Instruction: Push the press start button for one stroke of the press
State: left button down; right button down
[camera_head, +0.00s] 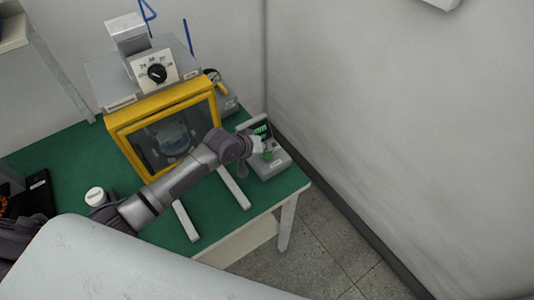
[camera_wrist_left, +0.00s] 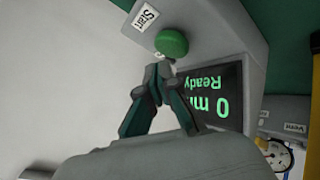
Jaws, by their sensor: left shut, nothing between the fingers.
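The green start button (camera_wrist_left: 172,43) sits on a grey control box, beside a "Start" label (camera_wrist_left: 146,17), in the left wrist view. The box (camera_head: 273,167) stands at the right end of the green table in the head view. My left gripper (camera_wrist_left: 160,70) is shut and empty, its fingertips right at the button's edge in the picture; I cannot tell whether they touch it. The box's display (camera_wrist_left: 212,97) shows upside down, with "Ready" and a reading starting with 0, partly hidden by a finger. My right gripper is not in view.
The press with its yellow-framed guard window (camera_head: 163,96) stands behind my left arm. A gauge (camera_wrist_left: 274,155) shows beside the box. The wall is close on the right. A white round container (camera_head: 96,196) stands on the green table (camera_head: 75,160).

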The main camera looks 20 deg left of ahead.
aim_at(265, 155)
pick_arm(q)
jog(key=shift+f, duration=0.2)
jog(key=shift+f, duration=0.25)
jog(key=shift+f, duration=0.5)
dwell(0.9)
dwell(0.3)
jog(key=shift+r+p, duration=0.85)
jog(key=shift+r, duration=0.1)
notch_tip(265, 155, up, 5)
jog(key=p, duration=0.5)
